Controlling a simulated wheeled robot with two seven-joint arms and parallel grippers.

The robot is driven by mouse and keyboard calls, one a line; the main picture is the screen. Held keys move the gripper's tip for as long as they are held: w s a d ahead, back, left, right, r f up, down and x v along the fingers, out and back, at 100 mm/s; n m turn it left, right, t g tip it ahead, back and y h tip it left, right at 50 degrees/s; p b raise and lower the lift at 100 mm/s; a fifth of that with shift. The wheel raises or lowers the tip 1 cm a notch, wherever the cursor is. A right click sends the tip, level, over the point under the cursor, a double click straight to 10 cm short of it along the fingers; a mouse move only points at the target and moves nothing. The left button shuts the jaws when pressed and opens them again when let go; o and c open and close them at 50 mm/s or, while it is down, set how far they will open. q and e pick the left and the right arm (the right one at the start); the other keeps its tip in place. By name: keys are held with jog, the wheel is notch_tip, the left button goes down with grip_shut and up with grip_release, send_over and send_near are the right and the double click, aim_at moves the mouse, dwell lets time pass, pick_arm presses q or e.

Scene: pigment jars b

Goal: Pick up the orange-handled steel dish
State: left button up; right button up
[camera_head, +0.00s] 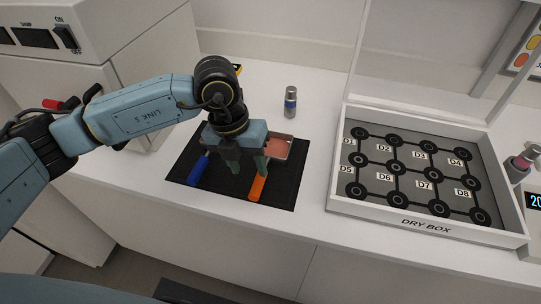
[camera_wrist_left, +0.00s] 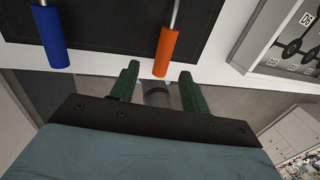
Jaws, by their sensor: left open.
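The orange-handled steel dish (camera_head: 279,148) lies on a black mat (camera_head: 283,193), its reddish pan partly hidden behind my left gripper. Its orange handle (camera_head: 257,188) points toward the front edge; it also shows in the left wrist view (camera_wrist_left: 165,51). My left gripper (camera_head: 247,166) is above the mat, pointing down, with its fingers open. In the left wrist view the two green fingertips (camera_wrist_left: 161,78) stand apart, with the orange handle's end beyond and between them; I see no contact. My right gripper is not in view.
A blue handle (camera_head: 198,170) lies left of the orange one, also in the left wrist view (camera_wrist_left: 50,38). A small jar (camera_head: 290,103) stands behind the mat. The white dry box (camera_head: 427,226) with numbered spots stands right. The counter between mat and box is clear.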

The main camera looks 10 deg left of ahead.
aim_at(257, 181)
pick_arm(q)
jog(key=f, duration=0.2)
jog(key=d+f, duration=0.1)
jog(key=f, duration=0.2)
jog(key=d+f, duration=0.1)
jog(key=f, duration=0.1)
jog(key=shift+w+f, duration=0.15)
jog(key=shift+w, duration=0.05)
grip_shut()
